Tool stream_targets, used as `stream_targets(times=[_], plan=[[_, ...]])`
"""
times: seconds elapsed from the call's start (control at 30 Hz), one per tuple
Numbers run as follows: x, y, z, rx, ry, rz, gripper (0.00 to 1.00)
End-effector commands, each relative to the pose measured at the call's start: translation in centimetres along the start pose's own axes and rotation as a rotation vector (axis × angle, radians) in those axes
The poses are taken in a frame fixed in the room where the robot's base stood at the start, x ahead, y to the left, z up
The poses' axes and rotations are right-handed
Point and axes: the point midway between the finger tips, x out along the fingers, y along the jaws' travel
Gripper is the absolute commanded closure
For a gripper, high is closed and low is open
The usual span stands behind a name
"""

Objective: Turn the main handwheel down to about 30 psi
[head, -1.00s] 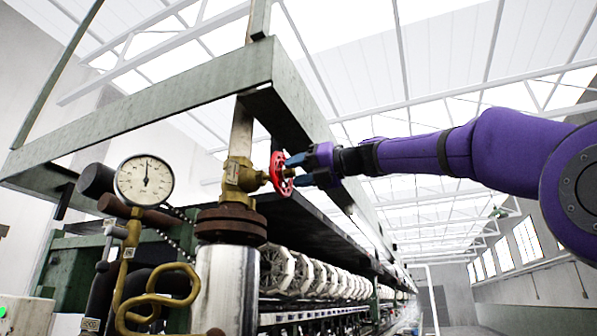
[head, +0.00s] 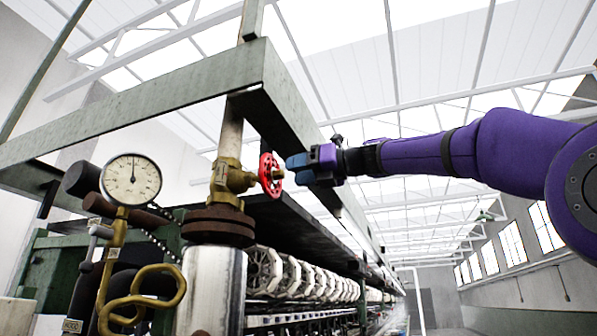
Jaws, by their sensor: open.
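The red main handwheel (head: 266,175) sits on a brass valve (head: 229,178) in the head view, its face turned to the right. The round white pressure gauge (head: 131,180) is at the left, with its needle pointing about straight up; its numbers are too small to read. My gripper (head: 289,163) reaches in from the right, just right of the wheel, with its blue fingers toward the wheel's hub. It is open and holds nothing. A small gap seems to lie between the fingertips and the rim.
A green steel frame beam (head: 150,92) runs above the valve. A rusty flange (head: 219,222) tops the silver pipe (head: 211,285) below it. A curved brass pipe (head: 150,290) stands at lower left. Machine reels (head: 300,272) run back underneath; the air at right is open.

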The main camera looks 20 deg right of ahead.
Motion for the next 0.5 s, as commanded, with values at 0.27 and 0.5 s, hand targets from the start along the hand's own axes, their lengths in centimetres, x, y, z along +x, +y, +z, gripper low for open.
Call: stream_targets(times=[0.27, 0.5], plan=[[0.00, 0.01, 0.01, -0.227, 0.000, 0.000, 0.53], [0.76, 0.01, -0.02, -0.235, 0.001, 0.001, 0.53]])
